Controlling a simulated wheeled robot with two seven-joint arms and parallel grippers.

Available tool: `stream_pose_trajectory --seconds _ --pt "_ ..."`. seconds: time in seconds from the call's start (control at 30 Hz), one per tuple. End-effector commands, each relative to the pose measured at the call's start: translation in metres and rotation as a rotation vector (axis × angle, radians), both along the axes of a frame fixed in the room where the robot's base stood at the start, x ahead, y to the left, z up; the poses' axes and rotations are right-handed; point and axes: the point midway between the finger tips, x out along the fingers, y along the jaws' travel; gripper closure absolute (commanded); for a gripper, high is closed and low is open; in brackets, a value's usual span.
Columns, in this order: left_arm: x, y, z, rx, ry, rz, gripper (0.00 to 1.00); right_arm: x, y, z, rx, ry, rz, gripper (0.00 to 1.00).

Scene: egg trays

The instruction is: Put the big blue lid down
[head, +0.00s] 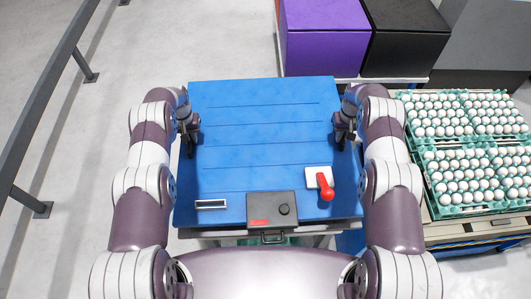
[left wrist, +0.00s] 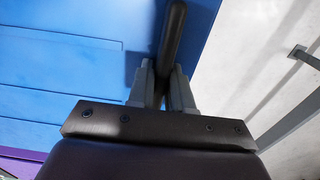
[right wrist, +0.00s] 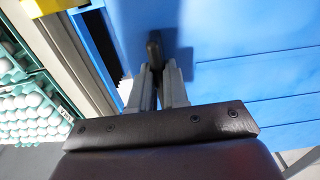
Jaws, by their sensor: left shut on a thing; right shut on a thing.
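The big blue lid (head: 262,130) lies in front of me, wide and flat with several grooves across it. My left gripper (head: 190,130) is at its left edge, shut on a dark bar-like handle; in the left wrist view the left gripper (left wrist: 163,75) has its fingers around this handle (left wrist: 173,35). My right gripper (head: 343,130) is at its right edge; in the right wrist view the right gripper (right wrist: 155,70) is shut on a dark handle (right wrist: 153,48) by the blue surface. Whether the lid rests on what is under it is hidden.
A red lever (head: 325,186) on a white plate and a dark box (head: 271,206) sit near the lid's front edge. Purple (head: 322,40) and black (head: 403,40) boxes stand behind. Egg trays (head: 430,165) are at the right. A rail (head: 45,100) runs along the left; floor is clear between.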

Motion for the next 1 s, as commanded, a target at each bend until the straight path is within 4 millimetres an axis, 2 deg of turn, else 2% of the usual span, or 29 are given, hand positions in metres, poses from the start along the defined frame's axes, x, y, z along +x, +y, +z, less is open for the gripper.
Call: stream_pose_trajectory --seconds 0.17,0.37,0.87,0.9,0.97,1.0 --pt "0.001 0.000 0.000 0.000 -0.003 0.000 1.00 0.002 0.000 0.000 -0.001 -0.004 0.001 1.00" --pt "0.001 0.001 -0.010 0.000 -0.003 0.000 1.00 0.001 0.000 -0.010 -0.001 -0.004 0.001 1.00" --pt "0.001 0.001 -0.051 0.000 -0.004 0.000 1.00 0.001 0.000 -0.052 -0.001 -0.003 0.001 1.00" --pt "0.000 0.000 -0.051 0.000 0.000 0.000 0.74 0.000 0.000 -0.051 0.000 0.000 0.001 0.79" --pt "0.000 0.000 -0.049 0.000 0.000 0.000 0.55 0.000 0.000 -0.049 0.000 0.001 0.001 0.60" --pt "0.000 0.000 -0.049 0.000 0.000 0.000 0.55 0.000 0.000 -0.049 0.000 0.001 0.001 0.60"
